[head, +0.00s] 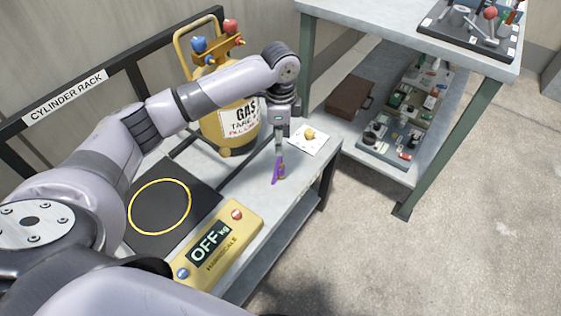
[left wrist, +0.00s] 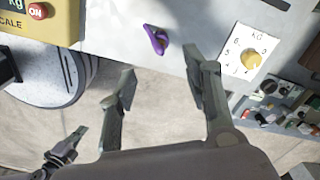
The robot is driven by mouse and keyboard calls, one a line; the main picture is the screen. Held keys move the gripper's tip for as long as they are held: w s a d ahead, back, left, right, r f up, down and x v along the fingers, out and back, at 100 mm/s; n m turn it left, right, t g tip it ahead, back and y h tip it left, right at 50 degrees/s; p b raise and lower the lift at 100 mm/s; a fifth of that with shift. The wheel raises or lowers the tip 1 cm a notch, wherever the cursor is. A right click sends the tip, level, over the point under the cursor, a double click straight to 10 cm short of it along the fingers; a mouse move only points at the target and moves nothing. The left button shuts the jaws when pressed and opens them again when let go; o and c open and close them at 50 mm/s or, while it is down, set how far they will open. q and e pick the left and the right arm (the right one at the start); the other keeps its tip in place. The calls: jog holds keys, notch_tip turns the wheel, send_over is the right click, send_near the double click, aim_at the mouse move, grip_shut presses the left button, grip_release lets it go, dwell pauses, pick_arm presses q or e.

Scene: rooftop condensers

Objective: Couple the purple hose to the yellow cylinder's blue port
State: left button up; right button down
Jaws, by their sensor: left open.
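The purple hose piece (head: 275,172) lies on the grey bench near its front edge; it also shows in the left wrist view (left wrist: 158,42). My left gripper (head: 280,152) points down over it; in the left wrist view its fingers (left wrist: 162,65) are spread and empty, with the hose beyond their tips. The yellow cylinder (head: 212,130) stands behind my left arm, which hides part of it. Blue (head: 198,45) and red (head: 230,27) knobs top its valve; I cannot make out the blue port for certain. A dark part, apparently my right gripper (left wrist: 72,142), shows in the left wrist view.
A yellow scale display (head: 222,245) reading OFF and a black scale plate (head: 145,232) with a yellow ring occupy the bench's left. A white card (head: 318,142) with a yellow knob lies right of the hose. A shelved table (head: 385,25) stands at right. Concrete floor is open in front.

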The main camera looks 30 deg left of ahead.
aim_at(280, 161)
pick_arm(q)
notch_tip(280, 161, down, 11)
jog(key=shift+f+b, duration=0.1)
jog(key=shift+b, duration=1.15)
jog(key=shift+f, duration=0.7)
pick_arm(e)
jog(key=w+v, duration=0.2)
jog(key=v, duration=0.8)
jog(key=shift+w+r+t, duration=0.15)
jog(key=shift+r+t, duration=0.15)
jog(key=shift+r, duration=0.35)
pick_arm(q)
jog(key=shift+c, duration=0.4)
grip_shut()
